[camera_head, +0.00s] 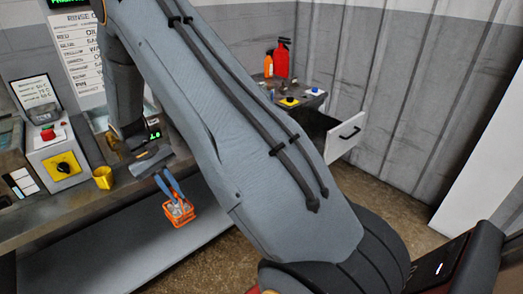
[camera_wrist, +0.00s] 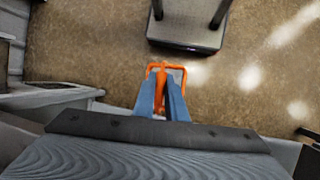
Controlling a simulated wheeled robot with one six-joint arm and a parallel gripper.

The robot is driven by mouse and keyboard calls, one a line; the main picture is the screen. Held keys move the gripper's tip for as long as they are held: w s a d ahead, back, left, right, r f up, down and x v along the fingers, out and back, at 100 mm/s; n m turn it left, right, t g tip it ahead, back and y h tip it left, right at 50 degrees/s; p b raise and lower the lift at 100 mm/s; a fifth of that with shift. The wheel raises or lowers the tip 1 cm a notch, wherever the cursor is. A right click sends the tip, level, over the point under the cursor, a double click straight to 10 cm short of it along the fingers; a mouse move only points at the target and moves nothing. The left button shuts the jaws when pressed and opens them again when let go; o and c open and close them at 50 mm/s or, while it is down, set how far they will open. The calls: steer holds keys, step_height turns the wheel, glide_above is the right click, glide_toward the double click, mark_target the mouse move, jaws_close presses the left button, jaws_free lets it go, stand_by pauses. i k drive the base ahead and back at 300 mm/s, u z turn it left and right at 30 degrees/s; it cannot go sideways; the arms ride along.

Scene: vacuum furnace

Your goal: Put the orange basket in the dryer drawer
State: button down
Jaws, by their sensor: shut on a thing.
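The orange basket (camera_head: 180,213) hangs below my gripper (camera_head: 170,186) in the head view, with pale contents inside it. In the wrist view my gripper's two blue fingers (camera_wrist: 163,100) are shut on the basket's handle, and the orange rim of the basket (camera_wrist: 153,69) shows beyond the fingertips. The basket is in the air in front of the left bench's edge, above the floor. At the back right a drawer with a white front and black handle (camera_head: 347,134) stands pulled out. My arm hides part of its cabinet, and I cannot see inside the drawer.
A lower shelf (camera_head: 130,251) runs beneath. A red extinguisher (camera_head: 282,58) stands at the back. Brown floor (camera_head: 375,185) is clear before the drawer.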

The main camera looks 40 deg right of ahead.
mark_target(320, 128)
steer(key=z, duration=0.65)
steer(key=k, duration=0.85)
steer(key=z, duration=0.9)
steer(key=k, duration=0.4)
steer(key=z, duration=1.05)
steer(key=i, duration=1.3)
steer(key=u, duration=0.5)
